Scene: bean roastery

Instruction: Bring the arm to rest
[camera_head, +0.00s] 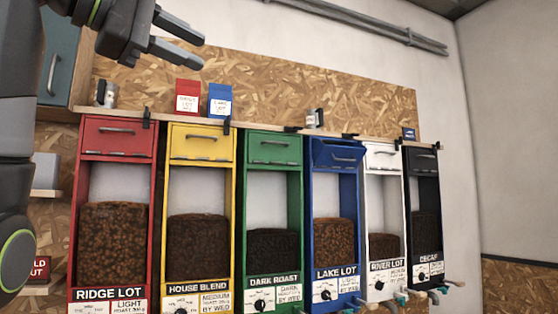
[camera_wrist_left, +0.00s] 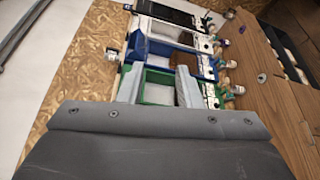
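My left gripper (camera_head: 200,54) is at the upper left of the head view, raised above the red and yellow dispensers. Its two fingers are apart, with nothing between them. My left arm comes in along the left edge. My right gripper is in neither view.
Red (camera_head: 118,138), yellow (camera_head: 200,144), green (camera_head: 273,148), blue (camera_head: 338,154), white (camera_head: 381,157) and black (camera_head: 421,161) bean dispensers line the wall. The blue one's top flap is tilted open. A red bag (camera_head: 188,97) and blue bag (camera_head: 220,100) stand on top.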

